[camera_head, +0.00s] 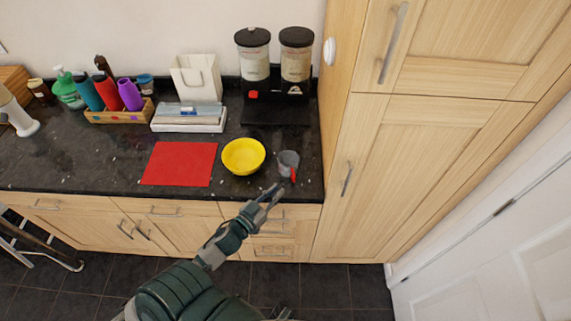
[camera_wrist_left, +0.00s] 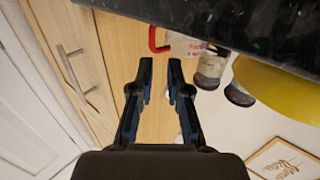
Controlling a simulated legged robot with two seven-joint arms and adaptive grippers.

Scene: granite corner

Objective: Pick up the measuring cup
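The measuring cup (camera_head: 288,158) is a small greyish, see-through cup with a red handle. It stands on the dark counter, right of the yellow bowl, with its handle toward the front edge. In the left wrist view, which looks upside down, the red handle (camera_wrist_left: 153,42) shows just beyond the fingertips and the clear cup body (camera_wrist_left: 192,46) is partly cut off by the counter. My left gripper (camera_head: 276,191) is at the counter's front edge, just short of the handle. Its two fingers (camera_wrist_left: 161,64) are apart with nothing between them.
The yellow bowl (camera_head: 243,156) sits close left of the cup, with a red mat (camera_head: 179,164) further left. A twin dispenser (camera_head: 274,60) stands behind. A tall wooden cabinet (camera_head: 400,170) bounds the counter on the right. The counter's front edge is near my left gripper.

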